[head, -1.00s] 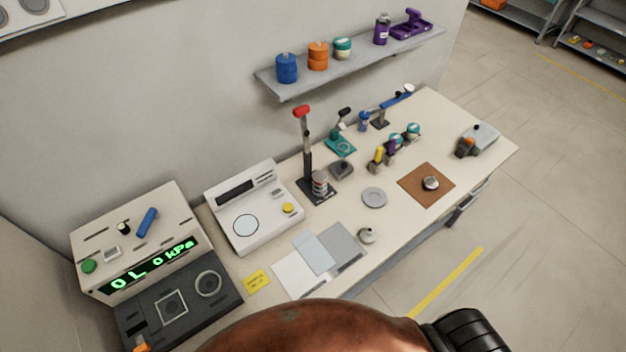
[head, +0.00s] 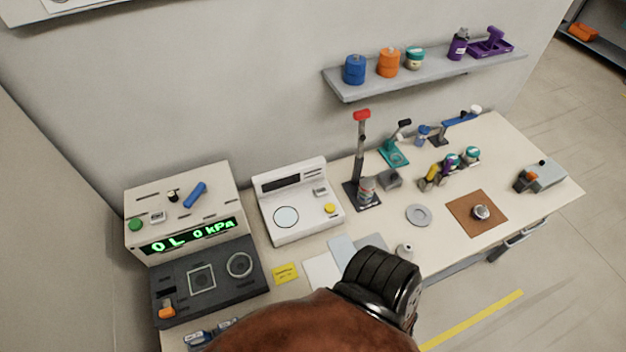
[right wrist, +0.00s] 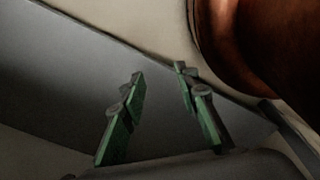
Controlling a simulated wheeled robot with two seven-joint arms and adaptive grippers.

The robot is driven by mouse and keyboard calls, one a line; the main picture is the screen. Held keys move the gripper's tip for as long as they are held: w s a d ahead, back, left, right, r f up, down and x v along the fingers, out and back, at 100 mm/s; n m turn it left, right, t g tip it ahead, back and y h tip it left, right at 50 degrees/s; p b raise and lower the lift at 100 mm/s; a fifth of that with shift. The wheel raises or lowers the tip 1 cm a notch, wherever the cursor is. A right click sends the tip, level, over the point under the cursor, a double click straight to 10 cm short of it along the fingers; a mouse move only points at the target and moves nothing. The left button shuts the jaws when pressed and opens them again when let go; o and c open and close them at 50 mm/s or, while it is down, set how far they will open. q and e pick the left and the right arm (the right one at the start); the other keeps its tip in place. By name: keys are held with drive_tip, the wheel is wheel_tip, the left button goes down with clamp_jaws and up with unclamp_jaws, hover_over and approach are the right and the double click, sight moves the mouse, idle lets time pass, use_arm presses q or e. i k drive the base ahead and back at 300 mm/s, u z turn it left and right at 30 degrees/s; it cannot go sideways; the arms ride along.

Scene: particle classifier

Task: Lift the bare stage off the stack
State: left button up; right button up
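A small banded stack (head: 367,189) of grey and reddish rings stands upright on the dark base of a press stand with a red knob (head: 362,115), at the back middle of the bench. The stages are too small to tell which is bare. My right gripper (right wrist: 159,78) shows in the right wrist view with its green-padded fingers apart and nothing between them. It is away from the stack, which that view does not show. My left gripper is in neither view. A copper-coloured arm link of mine covers the bottom of the head view.
A white instrument (head: 300,215) stands left of the stand, and a pressure display box (head: 185,215) further left. A grey ring plate (head: 418,215) and a brown mat (head: 462,222) with a small metal part (head: 481,212) lie to the right. A shelf (head: 440,72) overhangs the back.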

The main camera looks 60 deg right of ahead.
sight(366, 184)
drive_tip(key=u, duration=0.25)
drive_tip(key=k, duration=1.9)
drive_tip(key=z, duration=0.9)
drive_tip(key=i, duration=0.5)
drive_tip(key=z, duration=0.1)
